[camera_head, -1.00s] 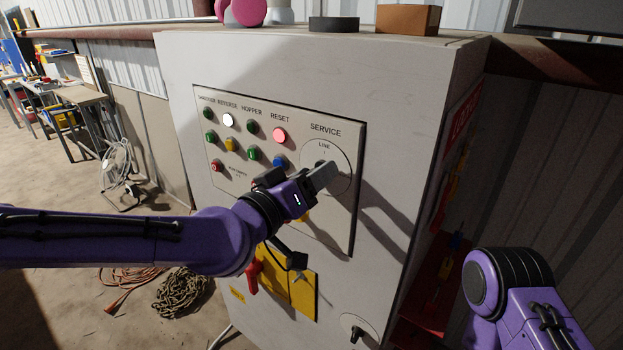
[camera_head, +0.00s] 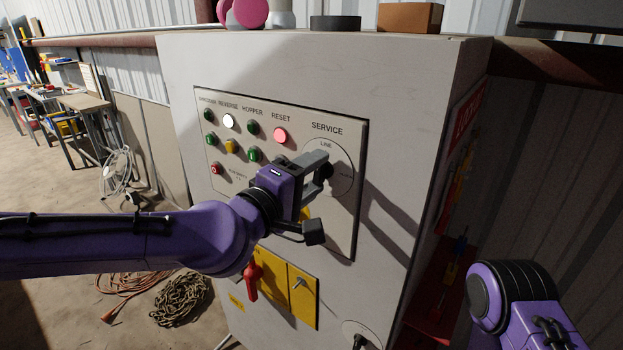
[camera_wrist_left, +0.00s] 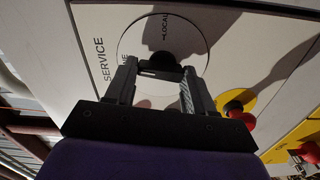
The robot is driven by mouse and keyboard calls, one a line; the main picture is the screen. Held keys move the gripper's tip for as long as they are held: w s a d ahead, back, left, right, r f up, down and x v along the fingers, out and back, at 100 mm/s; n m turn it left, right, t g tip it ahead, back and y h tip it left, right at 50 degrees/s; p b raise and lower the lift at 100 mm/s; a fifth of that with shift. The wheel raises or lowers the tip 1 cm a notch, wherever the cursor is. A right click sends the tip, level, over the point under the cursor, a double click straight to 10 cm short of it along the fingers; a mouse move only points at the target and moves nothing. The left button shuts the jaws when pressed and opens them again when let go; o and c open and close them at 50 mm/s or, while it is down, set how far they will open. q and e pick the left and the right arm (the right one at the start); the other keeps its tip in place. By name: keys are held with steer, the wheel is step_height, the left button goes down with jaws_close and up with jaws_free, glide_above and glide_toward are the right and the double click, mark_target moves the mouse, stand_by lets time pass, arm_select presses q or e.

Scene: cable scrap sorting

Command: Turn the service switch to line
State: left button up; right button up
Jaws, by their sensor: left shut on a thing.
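The service switch is a round pale dial plate (camera_head: 343,158) under the word SERVICE, at the right of the button panel, with LINE marked at its top. Its dark knob (camera_wrist_left: 165,68) shows in the left wrist view between the two fingers, with LOCAL marked beyond it. My left gripper (camera_head: 321,172) is at the dial and shut on the knob. The fingers and their shadow hide much of the knob in the head view, so I cannot tell which mark it points at. Of my right arm only purple links show at the lower right; its gripper is out of view.
The panel (camera_head: 284,118) carries several coloured buttons left of the dial; the reset button (camera_head: 280,135) glows pinkish red. A red handle (camera_head: 251,282) on a yellow plate (camera_head: 302,296) sits below my left wrist. A black knob (camera_head: 359,342) is low on the cabinet (camera_head: 400,110).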

arm_select(q)
steer(key=shift+n, duration=0.8)
steer(key=o, duration=1)
steer(key=shift+o, duration=0.2)
steer(key=b+v, duration=0.1)
steer(key=v, duration=0.9)
steer(key=shift+s+a, duration=0.15)
steer(key=shift+a, duration=0.05)
